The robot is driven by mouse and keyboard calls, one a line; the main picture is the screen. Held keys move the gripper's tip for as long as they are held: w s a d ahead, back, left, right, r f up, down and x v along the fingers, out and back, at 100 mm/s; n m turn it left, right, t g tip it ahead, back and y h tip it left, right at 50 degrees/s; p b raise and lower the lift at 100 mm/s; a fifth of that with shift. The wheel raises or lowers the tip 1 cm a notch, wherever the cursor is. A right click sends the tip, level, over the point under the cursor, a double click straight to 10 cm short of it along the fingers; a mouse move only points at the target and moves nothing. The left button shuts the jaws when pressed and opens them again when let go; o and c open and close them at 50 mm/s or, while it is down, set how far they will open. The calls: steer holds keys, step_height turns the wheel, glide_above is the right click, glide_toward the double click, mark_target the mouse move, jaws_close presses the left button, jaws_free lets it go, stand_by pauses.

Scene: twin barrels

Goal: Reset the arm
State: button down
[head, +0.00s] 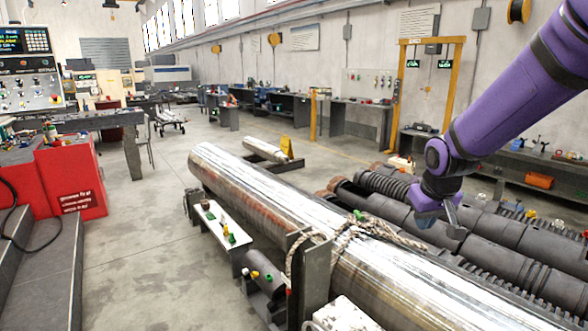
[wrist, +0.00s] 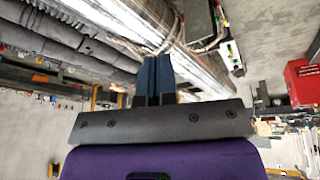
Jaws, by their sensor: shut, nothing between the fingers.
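My purple arm (head: 510,95) reaches in from the upper right in the head view and bends down at the wrist. My gripper (head: 428,218) hangs above the dark barrels, to the right of the long shiny metal cylinder. In the wrist view my gripper (wrist: 156,60) shows two blue fingers pressed together with nothing between them. The grey gripper body (wrist: 160,122) and purple wrist fill the lower part of that view. The fingers appear apart from the surfaces behind them.
The shiny cylinder (head: 260,200), wrapped with rope (head: 365,228), lies diagonally across the middle. Dark ribbed barrels (head: 480,245) lie right of it. A small white bench (head: 218,238) with small items stands left. A red cabinet (head: 75,178) is at far left. Open floor (head: 150,270) lies between.

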steer(key=s+r+m, duration=0.1)
steer(key=s+r, duration=0.5)
steer(key=s, duration=0.7)
steer(key=s+d+r+t, duration=0.1)
steer(key=s+r, duration=0.6)
steer(key=s, duration=0.6)
steer(key=shift+s+d+r+m, duration=0.15)
steer(key=shift+s+d+m, duration=0.15)
steer(key=shift+s+m, duration=0.1)
